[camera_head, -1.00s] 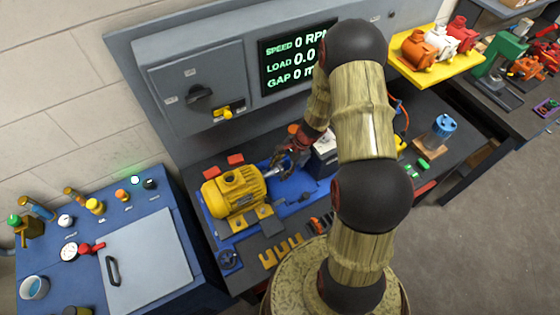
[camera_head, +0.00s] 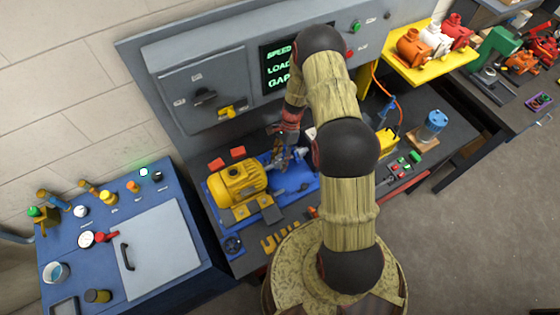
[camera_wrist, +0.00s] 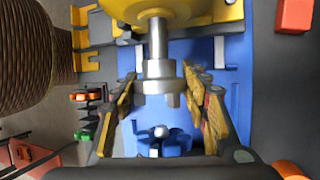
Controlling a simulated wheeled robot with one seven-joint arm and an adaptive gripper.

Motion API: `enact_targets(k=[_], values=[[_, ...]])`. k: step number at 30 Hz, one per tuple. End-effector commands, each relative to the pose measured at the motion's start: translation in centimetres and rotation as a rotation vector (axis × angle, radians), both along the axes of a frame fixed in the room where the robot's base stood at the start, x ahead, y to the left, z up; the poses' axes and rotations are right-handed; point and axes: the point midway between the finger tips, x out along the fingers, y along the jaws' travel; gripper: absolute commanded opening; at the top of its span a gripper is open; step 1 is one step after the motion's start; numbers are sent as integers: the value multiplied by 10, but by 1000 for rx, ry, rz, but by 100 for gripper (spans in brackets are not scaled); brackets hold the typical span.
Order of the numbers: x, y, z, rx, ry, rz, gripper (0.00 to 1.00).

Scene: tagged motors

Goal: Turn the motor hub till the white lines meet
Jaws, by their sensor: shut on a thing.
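The yellow motor (camera_head: 236,183) lies on a blue base (camera_head: 299,181) on the bench; its yellow housing also shows at the top of the wrist view (camera_wrist: 215,12). Its silver shaft ends in a stepped metal hub (camera_wrist: 162,84) with a notched end. My gripper (camera_head: 279,157) is at the shaft end of the motor. Pale strips show on the blue base either side of the shaft. I cannot make out white lines on the hub.
A grey panel with a display (camera_head: 281,68) stands behind the bench, its text partly hidden by my arm. A blue cart (camera_head: 192,217) stands at the left.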

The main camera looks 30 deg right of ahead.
Motion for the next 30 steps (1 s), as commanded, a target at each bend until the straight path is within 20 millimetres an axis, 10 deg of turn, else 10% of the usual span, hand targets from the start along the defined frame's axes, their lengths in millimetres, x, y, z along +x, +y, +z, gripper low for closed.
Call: enact_targets(k=[17,18,30], values=[[1,0,0,1,33,-1,20],[1,0,0,1,33,-1,46],[0,0,0,1,33,-1,65]])
